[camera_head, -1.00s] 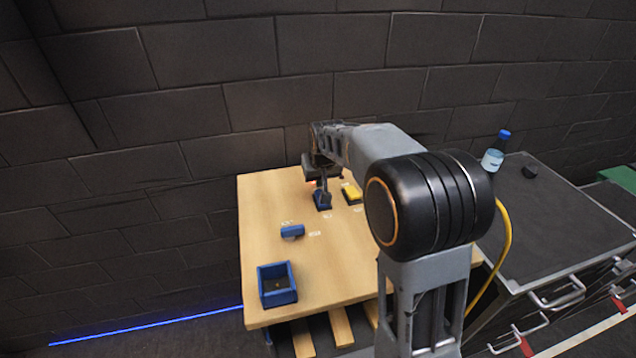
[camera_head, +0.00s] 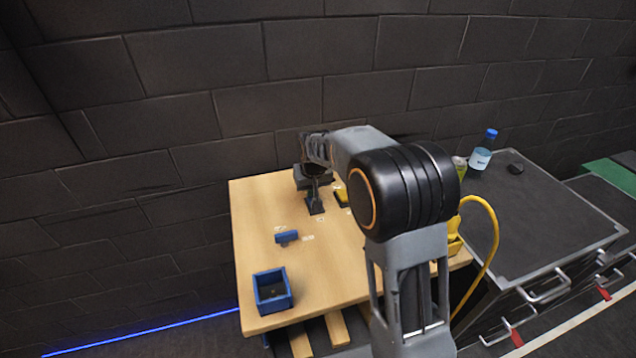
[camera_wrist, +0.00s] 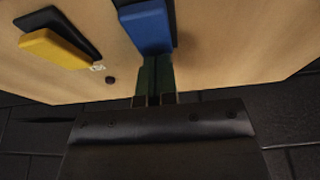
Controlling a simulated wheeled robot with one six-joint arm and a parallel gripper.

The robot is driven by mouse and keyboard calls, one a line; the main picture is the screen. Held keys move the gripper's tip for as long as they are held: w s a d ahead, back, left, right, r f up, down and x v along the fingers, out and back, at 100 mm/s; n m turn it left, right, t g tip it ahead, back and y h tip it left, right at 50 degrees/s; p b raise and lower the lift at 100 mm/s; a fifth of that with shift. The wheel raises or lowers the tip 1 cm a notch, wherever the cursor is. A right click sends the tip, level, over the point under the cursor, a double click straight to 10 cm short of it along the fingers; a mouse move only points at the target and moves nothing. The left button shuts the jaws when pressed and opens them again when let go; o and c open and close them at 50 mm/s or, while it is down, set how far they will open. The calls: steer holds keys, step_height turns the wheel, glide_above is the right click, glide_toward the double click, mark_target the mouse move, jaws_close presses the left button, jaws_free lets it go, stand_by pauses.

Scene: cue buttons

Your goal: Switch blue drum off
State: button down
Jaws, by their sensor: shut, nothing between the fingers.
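My gripper (camera_head: 315,192) is shut and empty, pointing down over the back of the wooden table. In the wrist view its fingertips (camera_wrist: 156,68) are at the near edge of a blue block on a dark base (camera_wrist: 147,28); I cannot tell whether they touch. In the head view that unit (camera_head: 316,208) looks dark below the fingers. A yellow block on a black base (camera_wrist: 56,48) sits to its left in the wrist view. Another blue piece (camera_head: 287,237) lies nearer on the table. Small white labels beside the pieces are unreadable, so I cannot tell which is the drum.
An open blue bin (camera_head: 271,290) stands at the front left of the table (camera_head: 252,210). A dark cabinet (camera_head: 540,215) at the right holds a blue-capped bottle (camera_head: 481,158) and a small black object (camera_head: 515,168). A brick wall is behind.

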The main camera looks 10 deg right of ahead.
steer(key=shift+s, duration=0.2)
steer(key=shift+s+r, duration=0.35)
steer(key=shift+s, duration=0.25)
steer(key=shift+r, duration=0.1)
steer(key=shift+r+p, duration=0.3)
steer(key=shift+r, duration=0.2)
steer(key=p+v, duration=0.4)
steer(key=v, duration=0.2)
steer(key=shift+s+r, duration=0.25)
steer(key=shift+r, duration=0.1)
